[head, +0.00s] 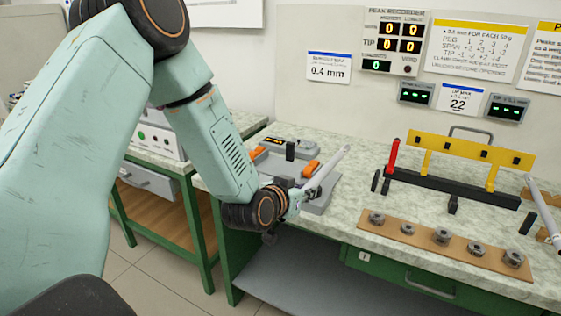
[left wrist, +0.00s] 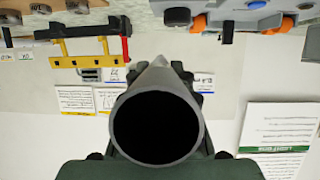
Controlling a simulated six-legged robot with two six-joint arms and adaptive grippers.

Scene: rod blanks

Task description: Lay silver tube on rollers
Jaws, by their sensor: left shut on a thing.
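The silver tube (head: 325,172) is held in my left gripper (head: 294,203), which is shut on it near its lower end. The tube slants up and to the right, in front of the grey roller stand (head: 318,206) in the head view. Orange rollers (head: 311,168) show on the stand. I cannot tell whether the tube touches it. In the left wrist view the tube (left wrist: 160,77) points away from the camera, its open dark end large in the centre. The roller stand (left wrist: 240,20) with its orange rollers shows upside down at the top there.
A yellow and black rack (head: 470,150) with a red post stands on the right of the bench. A wooden strip (head: 458,243) with several grey weights lies at the front edge. Another pale rod (head: 545,212) is at the right edge. Bench between stand and rack is clear.

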